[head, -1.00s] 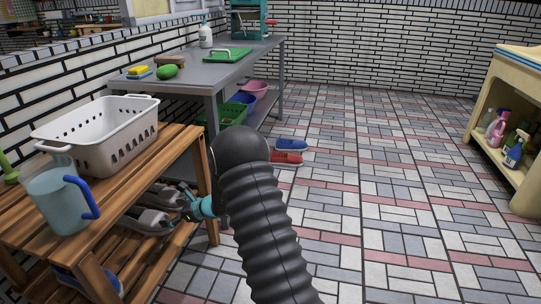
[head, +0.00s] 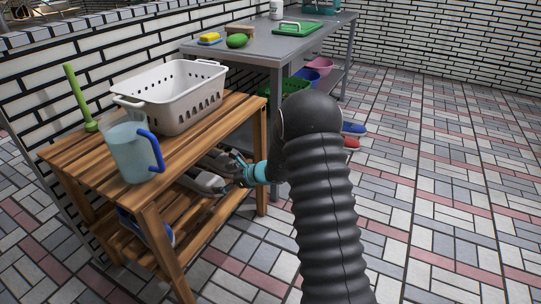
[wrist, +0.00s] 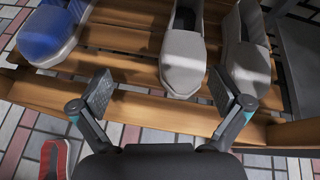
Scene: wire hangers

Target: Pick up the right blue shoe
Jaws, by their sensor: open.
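One blue shoe (wrist: 52,30) lies at the left of the slatted shelf in the wrist view. A blue shoe on the lower shelf of the wooden bench also shows in the head view (head: 140,226), partly hidden by a bench leg. Another blue shoe (head: 354,129) lies on the floor beyond my arm. My gripper (wrist: 161,95) is open and empty at the shelf's front edge. Its fingers are in front of two grey shoes, the middle one (wrist: 183,55) and the right one (wrist: 247,60). The blue shoe is left of the fingers, apart from them. In the head view my gripper (head: 238,168) is beside the bench.
The wooden bench (head: 85,165) holds a white basket (head: 180,108) and a blue-handled pitcher (head: 128,150) on top. A red shoe (head: 352,143) lies on the floor; a reddish shoe (wrist: 56,158) shows below the shelf. A grey table (head: 260,48) stands behind. The floor at right is clear.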

